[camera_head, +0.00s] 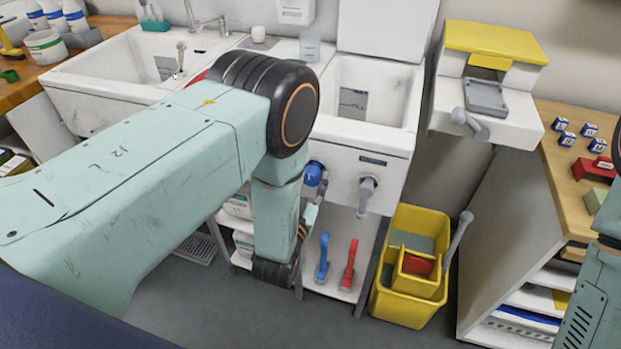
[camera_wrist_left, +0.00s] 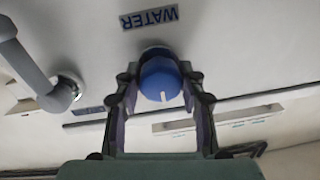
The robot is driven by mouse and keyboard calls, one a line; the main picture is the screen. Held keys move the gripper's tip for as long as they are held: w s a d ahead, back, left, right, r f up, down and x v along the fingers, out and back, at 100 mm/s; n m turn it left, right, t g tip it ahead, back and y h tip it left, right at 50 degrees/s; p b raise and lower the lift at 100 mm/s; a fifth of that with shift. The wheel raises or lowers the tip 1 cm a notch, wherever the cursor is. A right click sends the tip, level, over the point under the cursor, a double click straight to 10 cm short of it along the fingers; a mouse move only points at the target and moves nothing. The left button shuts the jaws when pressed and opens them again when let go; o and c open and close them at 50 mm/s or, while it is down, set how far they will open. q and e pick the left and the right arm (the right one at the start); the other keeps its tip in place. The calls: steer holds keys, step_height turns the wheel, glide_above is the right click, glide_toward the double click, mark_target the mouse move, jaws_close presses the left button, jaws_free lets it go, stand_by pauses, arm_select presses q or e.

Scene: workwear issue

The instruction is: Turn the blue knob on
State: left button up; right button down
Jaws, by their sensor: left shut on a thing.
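The blue knob (camera_head: 313,173) is on the front of the white sink unit, just right of my left arm. In the left wrist view the blue knob (camera_wrist_left: 160,80) sits between the two fingers of my left gripper (camera_wrist_left: 160,95), with a white mark on its face. A label reading WATER (camera_wrist_left: 149,17) is beside it. The gripper is shut on the knob. In the head view my left arm hides most of the gripper. My right gripper is out of view; only part of my right arm shows at the right edge.
A grey lever handle (camera_head: 367,190) sticks out right of the knob. Below are a blue handle (camera_head: 323,257) and a red handle (camera_head: 349,264). A yellow mop bucket (camera_head: 405,306) stands on the floor to the right. A wooden counter (camera_head: 560,185) is farther right.

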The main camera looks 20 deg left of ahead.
arm_select(q)
steer(key=n+p, duration=0.1)
steer(key=n, duration=0.2)
steer(key=shift+p, duration=0.35)
steer(key=n+p, duration=0.1)
steer(key=n, duration=0.2)
steer(key=shift+n+p, duration=0.3)
steer(key=shift+p, duration=0.05)
steer(key=n+p, duration=0.1)
steer(key=n, duration=0.2)
steer(key=shift+g, duration=0.3)
steer(key=shift+d+n+h+p, duration=0.1)
steer(key=shift+n+h+p, duration=0.45)
steer(key=shift+n, duration=0.85)
steer(key=o, duration=1.1)
steer(key=shift+o, duration=0.2)
